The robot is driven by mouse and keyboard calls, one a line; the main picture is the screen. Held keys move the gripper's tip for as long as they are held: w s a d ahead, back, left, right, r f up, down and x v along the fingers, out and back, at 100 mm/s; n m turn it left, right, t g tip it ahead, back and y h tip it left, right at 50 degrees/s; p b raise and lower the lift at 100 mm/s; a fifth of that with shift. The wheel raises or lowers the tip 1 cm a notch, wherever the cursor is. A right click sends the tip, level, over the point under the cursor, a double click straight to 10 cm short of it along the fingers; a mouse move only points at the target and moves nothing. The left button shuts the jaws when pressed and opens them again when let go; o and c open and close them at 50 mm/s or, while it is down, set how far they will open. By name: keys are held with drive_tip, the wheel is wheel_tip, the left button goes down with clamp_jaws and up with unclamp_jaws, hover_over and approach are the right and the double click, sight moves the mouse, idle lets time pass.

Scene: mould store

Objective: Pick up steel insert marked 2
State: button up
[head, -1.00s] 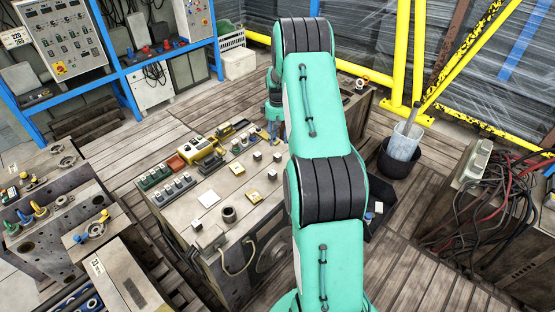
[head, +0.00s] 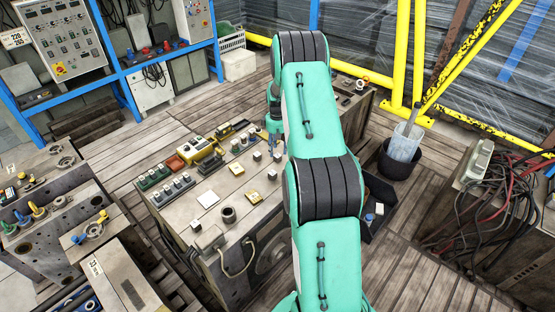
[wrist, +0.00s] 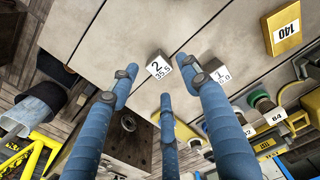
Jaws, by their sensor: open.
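The steel insert marked 2 (wrist: 158,66) is a small grey cube with a white label on the bench top, near the middle of the wrist view. My gripper (wrist: 157,74) has three blue fingers, spread apart and empty. The insert shows in the gap between the fingertips, with no clear contact. A second steel cube marked 1 (wrist: 219,72) is partly hidden behind the right finger. In the head view my gripper (head: 274,128) is over the far part of the bench, partly hidden by my arm. Small steel cubes (head: 257,156) show near it, but their marks are too small to read there.
A gold block labelled 140 (wrist: 284,30) lies to the upper right in the wrist view. The bench (head: 180,210) also carries a yellow case (head: 206,163), a white square (head: 208,199) and a dark ring (head: 228,214). A black bin (head: 378,205) stands right of the bench.

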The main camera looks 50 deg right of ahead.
sight(277, 155)
drive_tip(key=shift+w+f+b, duration=0.1)
drive_tip(key=shift+f+b, duration=0.7)
drive_tip(key=shift+f, duration=1.7)
drive_tip(key=shift+c, duration=0.2)
clamp_jaws()
